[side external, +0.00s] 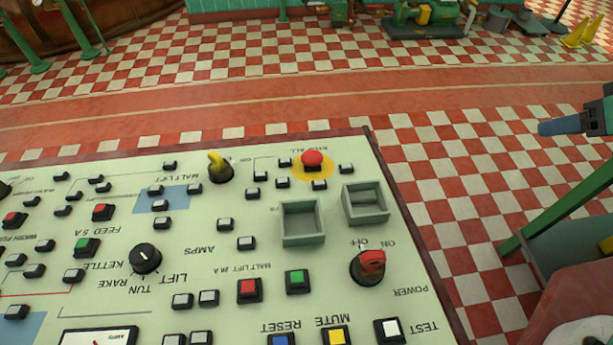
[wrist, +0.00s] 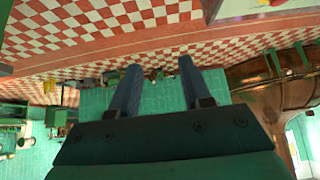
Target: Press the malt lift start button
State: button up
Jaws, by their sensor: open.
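The control panel (side external: 120,205) fills the lower left of the side external view. A green button (side external: 297,280) and a red button (side external: 248,290) sit side by side near a label reading MALT LIFT. Another MALT LIFT label is by a yellow-handled switch (side external: 217,166). My gripper (side external: 555,126) is at the right edge of the side external view, off the panel's right side and well apart from the buttons. In the wrist view my gripper (wrist: 158,68) has its two blue fingers apart with nothing between them. The panel buttons cannot be made out there.
A red mushroom button (side external: 313,160) on a yellow disc, two raised square frames (side external: 302,222) and a red-handled power switch (side external: 370,265) stand up from the panel. Blue, yellow and white buttons line its near edge. Checkered floor (side external: 450,180) lies between panel and gripper.

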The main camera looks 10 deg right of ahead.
grip_shut()
dwell(1.4)
